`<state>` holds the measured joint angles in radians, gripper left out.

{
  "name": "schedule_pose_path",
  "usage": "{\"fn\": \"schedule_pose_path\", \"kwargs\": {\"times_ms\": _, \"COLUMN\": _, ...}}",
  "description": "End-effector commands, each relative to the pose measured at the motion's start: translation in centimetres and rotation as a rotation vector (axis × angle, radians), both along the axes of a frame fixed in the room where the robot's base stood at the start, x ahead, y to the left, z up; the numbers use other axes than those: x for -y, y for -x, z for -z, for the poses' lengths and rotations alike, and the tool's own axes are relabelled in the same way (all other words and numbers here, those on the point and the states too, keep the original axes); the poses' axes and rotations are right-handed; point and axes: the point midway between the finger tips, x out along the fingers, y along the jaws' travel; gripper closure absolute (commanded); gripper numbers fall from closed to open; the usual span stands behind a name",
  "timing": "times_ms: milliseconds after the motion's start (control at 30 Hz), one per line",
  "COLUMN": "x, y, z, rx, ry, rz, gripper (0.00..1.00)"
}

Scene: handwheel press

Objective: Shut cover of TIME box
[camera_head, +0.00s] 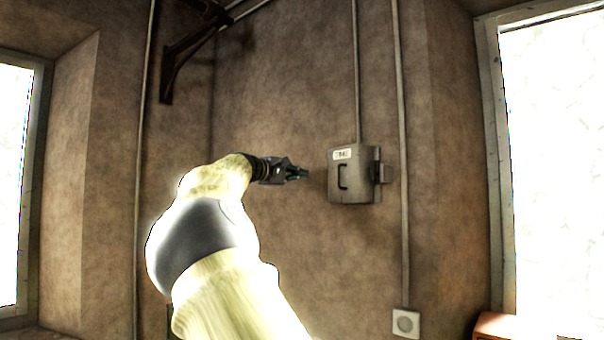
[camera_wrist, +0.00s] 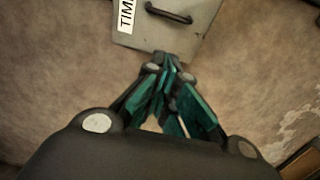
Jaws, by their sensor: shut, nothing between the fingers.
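The TIME box (camera_head: 354,185) is a small grey box on the brown wall, with a white label and a dark handle on the face of its cover. In the head view the cover appears to lie flat over the box front; I cannot tell if a small gap is left. A small block sticks out on the box's right side. The wrist view shows the cover (camera_wrist: 165,28) at the top, with its handle and part of the label. My gripper (camera_head: 305,174) is shut and empty, just left of the box. Its fingertips (camera_wrist: 172,62) overlap the cover's edge in the wrist view; contact cannot be told.
Pipes (camera_head: 403,150) run up the wall above and right of the box. A white socket (camera_head: 405,322) is low on the wall. A dark bracket (camera_head: 180,60) is at upper left. Bright windows stand at both sides. An orange-brown object (camera_head: 500,325) is at lower right.

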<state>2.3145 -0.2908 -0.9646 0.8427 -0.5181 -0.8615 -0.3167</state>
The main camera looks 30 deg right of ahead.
Motion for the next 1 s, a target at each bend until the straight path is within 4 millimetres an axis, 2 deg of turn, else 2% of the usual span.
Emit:
{"fn": "schedule_pose_path", "kwargs": {"times_ms": 33, "x": 1.0, "y": -0.2, "z": -0.3, "rx": -0.002, "ry": -0.002, "rz": 0.003, "gripper": 1.0}}
{"fn": "schedule_pose_path", "kwargs": {"times_ms": 200, "x": 3.6, "y": -1.1, "z": -0.3, "rx": -0.002, "ry": -0.002, "rz": 0.001, "gripper": 1.0}}
{"fn": "schedule_pose_path", "kwargs": {"times_ms": 533, "x": 7.4, "y": -2.4, "z": -0.2, "rx": -0.001, "ry": -0.001, "rz": 0.001, "gripper": 1.0}}
{"fn": "schedule_pose_path", "kwargs": {"times_ms": 800, "x": 9.8, "y": -1.2, "z": -0.1, "rx": -0.001, "ry": -0.001, "rz": 0.001, "gripper": 1.0}}
{"fn": "schedule_pose_path", "kwargs": {"times_ms": 1000, "x": 10.8, "y": -0.7, "z": 0.1, "rx": -0.001, "ry": -0.001, "rz": 0.0, "gripper": 1.0}}
